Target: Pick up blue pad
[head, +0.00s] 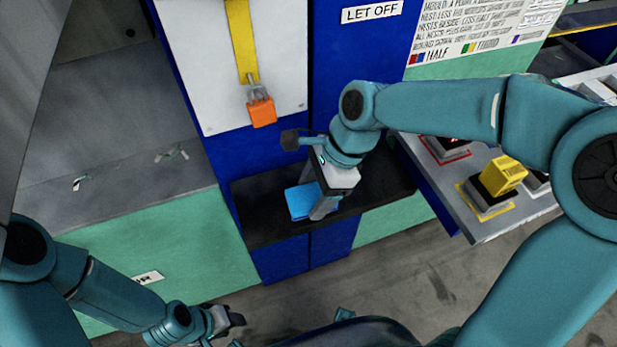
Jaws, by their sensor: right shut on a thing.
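The blue pad (299,202) is at the black shelf on the front of the blue press column. My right gripper (318,208) points down at the shelf and is shut on the blue pad, with a pale finger along the pad's right side. The gripper body hides part of the pad. I cannot tell whether the pad still touches the shelf. My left gripper (228,322) is low in the picture, away from the pad, and its finger opening is not clear.
The black shelf (262,225) is otherwise mostly bare. An orange block (262,111) hangs on a yellow strip above it. At right, a grey table (480,226) holds a yellow block (502,176) and a red-edged stand (444,150). Open floor lies below.

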